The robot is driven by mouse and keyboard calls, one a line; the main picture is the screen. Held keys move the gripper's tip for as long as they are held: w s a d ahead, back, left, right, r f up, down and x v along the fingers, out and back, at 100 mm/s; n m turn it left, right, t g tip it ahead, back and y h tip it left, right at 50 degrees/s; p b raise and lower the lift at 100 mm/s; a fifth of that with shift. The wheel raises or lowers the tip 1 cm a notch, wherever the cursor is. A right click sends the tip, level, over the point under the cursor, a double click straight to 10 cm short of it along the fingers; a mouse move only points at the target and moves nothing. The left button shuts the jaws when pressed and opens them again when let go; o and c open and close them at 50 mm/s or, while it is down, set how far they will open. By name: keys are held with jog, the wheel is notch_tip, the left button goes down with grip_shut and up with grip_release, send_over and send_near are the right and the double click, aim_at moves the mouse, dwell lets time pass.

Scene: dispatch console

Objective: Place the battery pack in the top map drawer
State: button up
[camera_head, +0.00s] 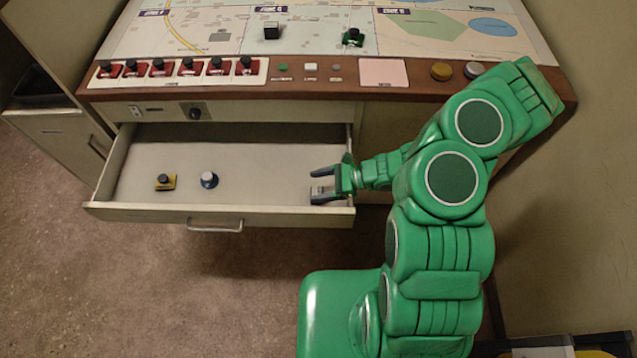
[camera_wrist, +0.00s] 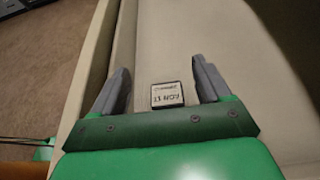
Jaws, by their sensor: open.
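The map drawer (camera_head: 262,165) under the console is pulled open. My gripper (camera_head: 321,186) is over its right end, fingers pointing left and spread apart. In the wrist view, a small dark-edged block with a pale lettered label (camera_wrist: 167,95), which looks like the battery pack, is between the open fingers (camera_wrist: 162,68) with gaps on both sides. It appears to rest on the drawer floor. In the head view it is mostly hidden by the fingers.
A yellow piece with a black knob (camera_head: 165,182) and a dark blue and white knobbed piece (camera_head: 208,180) stand in the drawer's left half. The drawer's middle is clear. Red-based knobs (camera_head: 158,68) line the console edge above. The drawer handle (camera_head: 215,227) faces the room.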

jog(key=v, duration=1.2)
jog(key=shift+w, duration=0.25)
jog(key=s+a+r+n+g+h, duration=0.25)
jog(key=r+n, duration=0.35)
jog(key=r, duration=0.5)
jog(key=s+a+r+n+g+h, duration=0.25)
jog(key=r+n, duration=0.25)
jog(key=r, duration=0.6)
jog(key=s+d+r+n+t+h, duration=0.1)
jog(key=s+d+r+n+h, duration=0.2)
jog(key=s+r, duration=0.4)
jog(key=s+d+r+n+t+h, duration=0.2)
jog(key=s+d+r+h, duration=0.3)
jog(key=s+r, duration=0.3)
jog(key=s+d+n, duration=0.1)
jog(key=s, duration=0.2)
jog(key=shift+s+d+n, duration=0.3)
jog(key=shift+s+n, duration=0.1)
